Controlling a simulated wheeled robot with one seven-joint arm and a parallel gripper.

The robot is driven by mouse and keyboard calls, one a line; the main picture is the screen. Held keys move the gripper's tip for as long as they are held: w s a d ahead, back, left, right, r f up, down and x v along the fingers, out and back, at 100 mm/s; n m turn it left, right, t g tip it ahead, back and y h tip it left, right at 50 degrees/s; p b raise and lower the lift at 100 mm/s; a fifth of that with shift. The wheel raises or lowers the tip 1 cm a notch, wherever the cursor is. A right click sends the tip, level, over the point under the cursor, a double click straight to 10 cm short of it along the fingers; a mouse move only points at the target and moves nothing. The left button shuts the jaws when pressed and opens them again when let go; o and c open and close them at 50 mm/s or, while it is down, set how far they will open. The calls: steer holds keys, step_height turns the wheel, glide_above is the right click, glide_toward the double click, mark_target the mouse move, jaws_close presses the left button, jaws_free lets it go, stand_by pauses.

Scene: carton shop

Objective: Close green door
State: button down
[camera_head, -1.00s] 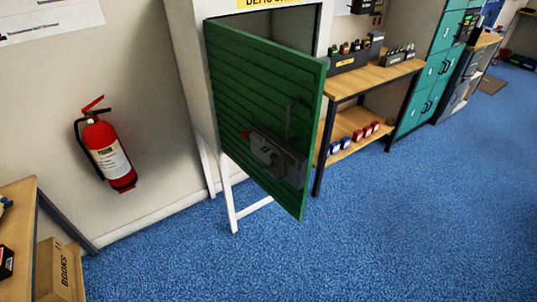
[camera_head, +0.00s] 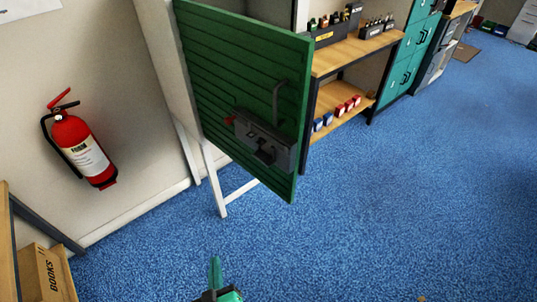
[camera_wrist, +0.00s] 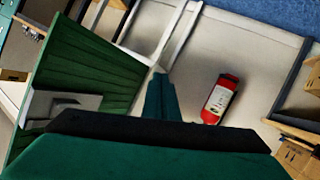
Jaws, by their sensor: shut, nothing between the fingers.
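The green door (camera_head: 235,75) stands swung open from a white-framed cabinet (camera_head: 160,60), hinged on its left side. A grey lock box (camera_head: 265,140) and a dark curved handle (camera_head: 278,100) sit on its face near the free edge. In the wrist view the green door (camera_wrist: 85,65) fills the left, with the grey lock box (camera_wrist: 65,103) partly cut off. My gripper (camera_head: 215,262) shows at the bottom of the head view, below and apart from the door. In the wrist view my gripper (camera_wrist: 160,95) is shut and empty, its fingers together.
A red fire extinguisher (camera_head: 83,145) hangs on the wall at left. A wooden bench (camera_head: 345,52) with bins and small red and blue items stands right of the door. A BOOKS carton (camera_head: 45,275) is at lower left. Blue floor (camera_head: 380,220) is clear in front.

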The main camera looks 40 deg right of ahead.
steer(key=w+d+r+m+h, duration=0.2)
steer(key=w+d+r+h, duration=0.1)
steer(key=w+d+r, duration=0.15)
steer(key=m+g+h, duration=0.9)
steer(key=m, duration=0.4)
glide_toward(277, 146)
steer(key=x, duration=0.5)
steer(key=shift+w+d, duration=0.15)
steer(key=shift+d, duration=0.55)
steer(key=shift+f, duration=0.1)
